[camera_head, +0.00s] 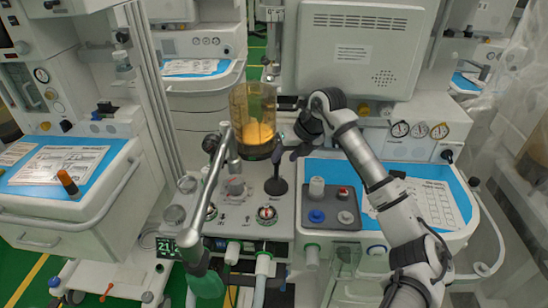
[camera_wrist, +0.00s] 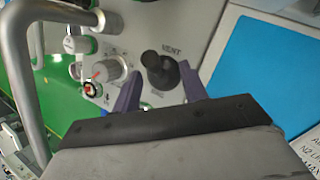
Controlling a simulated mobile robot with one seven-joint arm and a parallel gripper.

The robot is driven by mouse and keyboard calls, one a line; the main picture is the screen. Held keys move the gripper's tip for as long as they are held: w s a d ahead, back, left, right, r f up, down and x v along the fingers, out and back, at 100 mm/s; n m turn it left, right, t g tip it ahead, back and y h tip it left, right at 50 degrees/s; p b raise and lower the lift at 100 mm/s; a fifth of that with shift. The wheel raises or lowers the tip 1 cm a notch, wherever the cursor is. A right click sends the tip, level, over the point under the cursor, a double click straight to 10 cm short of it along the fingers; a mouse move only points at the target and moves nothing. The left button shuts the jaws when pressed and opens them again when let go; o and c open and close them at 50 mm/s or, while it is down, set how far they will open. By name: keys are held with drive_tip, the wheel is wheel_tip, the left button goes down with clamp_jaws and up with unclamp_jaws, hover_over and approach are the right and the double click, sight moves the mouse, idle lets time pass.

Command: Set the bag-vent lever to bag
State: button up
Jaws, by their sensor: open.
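The bag-vent lever (camera_head: 276,186) is black with a round base and stands on the grey panel of the middle cart, in front of the amber canister. In the wrist view the black lever (camera_wrist: 160,68) shows beside the printed word VENT. I cannot tell for certain which setting it points to. My gripper (camera_head: 290,152) is open, with its purple fingers above and just right of the lever in the head view. In the wrist view the fingers (camera_wrist: 159,78) appear on either side of the lever; contact cannot be told. The bag label is not readable.
A bent metal tube (camera_head: 212,195) rises left of the lever and also fills the left of the wrist view (camera_wrist: 38,60). The amber canister (camera_head: 258,130) stands close behind. Round knobs (camera_head: 236,187) lie to the left. A grey tray (camera_head: 328,208) with small items is at right.

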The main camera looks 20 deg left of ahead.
drive_tip(key=shift+w+a+r, duration=0.1)
drive_tip(key=shift+a, duration=1)
drive_tip(key=shift+d+p+x, duration=0.15)
drive_tip(key=shift+p+x, duration=0.25)
drive_tip(key=shift+x, duration=0.85)
drive_tip(key=shift+d+p+x, duration=0.15)
drive_tip(key=shift+p+x, duration=0.2)
drive_tip(key=shift+x, duration=0.9)
clamp_jaws()
